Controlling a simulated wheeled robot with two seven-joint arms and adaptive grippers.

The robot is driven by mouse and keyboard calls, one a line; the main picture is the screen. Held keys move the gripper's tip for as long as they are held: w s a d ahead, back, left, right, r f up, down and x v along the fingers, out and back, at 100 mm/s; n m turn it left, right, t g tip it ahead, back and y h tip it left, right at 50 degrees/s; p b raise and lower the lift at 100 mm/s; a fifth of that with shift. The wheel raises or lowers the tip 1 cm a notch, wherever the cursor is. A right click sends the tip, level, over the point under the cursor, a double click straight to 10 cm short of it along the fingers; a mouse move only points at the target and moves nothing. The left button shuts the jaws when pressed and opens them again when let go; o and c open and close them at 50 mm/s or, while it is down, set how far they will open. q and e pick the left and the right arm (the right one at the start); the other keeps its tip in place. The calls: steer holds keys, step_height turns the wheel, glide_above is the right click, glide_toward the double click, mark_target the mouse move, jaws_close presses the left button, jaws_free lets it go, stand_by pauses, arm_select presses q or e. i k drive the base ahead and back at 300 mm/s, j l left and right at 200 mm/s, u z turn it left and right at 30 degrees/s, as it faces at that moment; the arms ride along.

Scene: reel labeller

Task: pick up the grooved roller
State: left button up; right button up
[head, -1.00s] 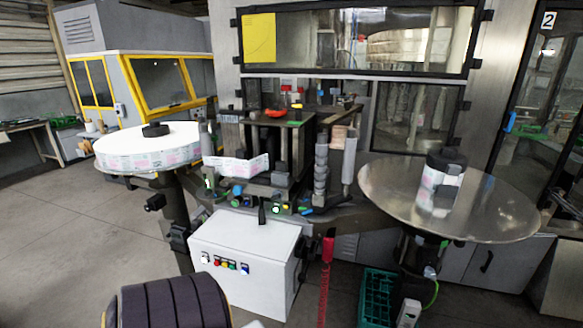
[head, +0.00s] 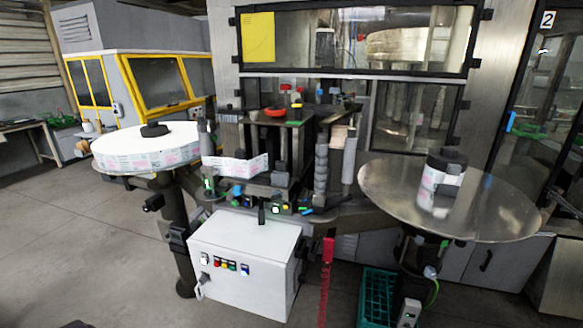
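The grooved roller is most likely the upright grey cylinder with dark bands (head: 321,172) in the middle of the labeller, right of the central frame. It stands vertical, just left of a smooth, lighter grey roller (head: 349,160). Nothing of mine touches it. Neither of my grippers shows in the head view.
A large white label reel (head: 150,150) lies on the left stand. A round metal plate (head: 500,205) on the right carries a small printed roll (head: 437,182). A white control box (head: 245,262) stands in front, with a green crate (head: 376,298) lower right.

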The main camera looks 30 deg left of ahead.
mark_target(322, 146)
steer(key=u, duration=0.8)
steer(key=i+j+z, duration=0.1)
steer(key=j+z, duration=0.15)
steer(key=j, duration=0.25)
